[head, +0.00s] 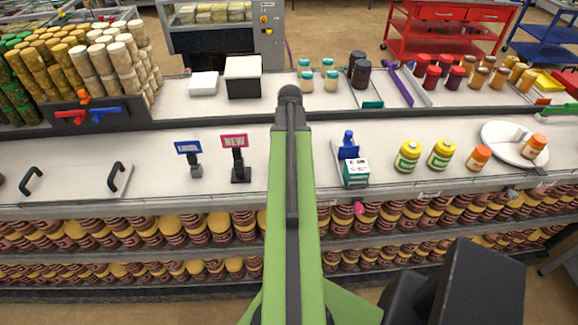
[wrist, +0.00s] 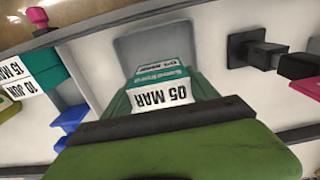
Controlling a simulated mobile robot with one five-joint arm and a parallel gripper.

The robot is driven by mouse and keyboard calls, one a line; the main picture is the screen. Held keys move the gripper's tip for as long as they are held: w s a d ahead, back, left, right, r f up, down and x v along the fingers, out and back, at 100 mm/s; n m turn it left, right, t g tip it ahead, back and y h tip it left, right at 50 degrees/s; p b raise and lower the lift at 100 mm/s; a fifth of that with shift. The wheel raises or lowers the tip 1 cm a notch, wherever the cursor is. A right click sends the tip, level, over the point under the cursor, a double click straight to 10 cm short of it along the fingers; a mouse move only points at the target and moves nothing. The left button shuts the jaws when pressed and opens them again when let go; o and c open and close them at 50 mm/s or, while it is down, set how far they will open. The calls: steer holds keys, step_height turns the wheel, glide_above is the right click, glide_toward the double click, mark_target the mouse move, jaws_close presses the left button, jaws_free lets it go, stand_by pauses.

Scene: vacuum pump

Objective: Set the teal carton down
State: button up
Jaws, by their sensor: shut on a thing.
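My gripper (wrist: 163,98) is shut on a teal carton (wrist: 160,72) with a white label reading "05 MAR". The green fingers flank the carton in the wrist view. The carton is over a grey square pad (wrist: 132,48) on the pale counter; I cannot tell whether it touches it. In the head view my green arm reaches over the counter and hides the gripper and held carton. Another teal-and-white carton (head: 356,172) stands to the right of my arm, by a blue holder (head: 348,149). It also shows at the left of the wrist view (wrist: 22,78).
A black sign stand (head: 238,170) marked "NEW" and a blue-signed stand (head: 194,165) are left of my arm. Yellow jars (head: 408,156) and a white plate (head: 510,153) are to the right. Clear counter lies between the signs and the black handles (head: 115,178).

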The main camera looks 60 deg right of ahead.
steer(key=shift+s+f+b, duration=0.1)
steer(key=shift+f+b, duration=2.05)
steer(key=shift+f, duration=0.05)
steer(key=o, duration=1.3)
steer(key=shift+r, duration=0.1)
steer(key=shift+o, duration=0.2)
steer(key=shift+r, duration=0.1)
step_height(320, 180, up, 12)
steer(key=p, duration=1.2)
steer(key=shift+r+p, duration=0.2)
steer(key=shift+p, duration=0.2)
steer(key=shift+f, duration=0.1)
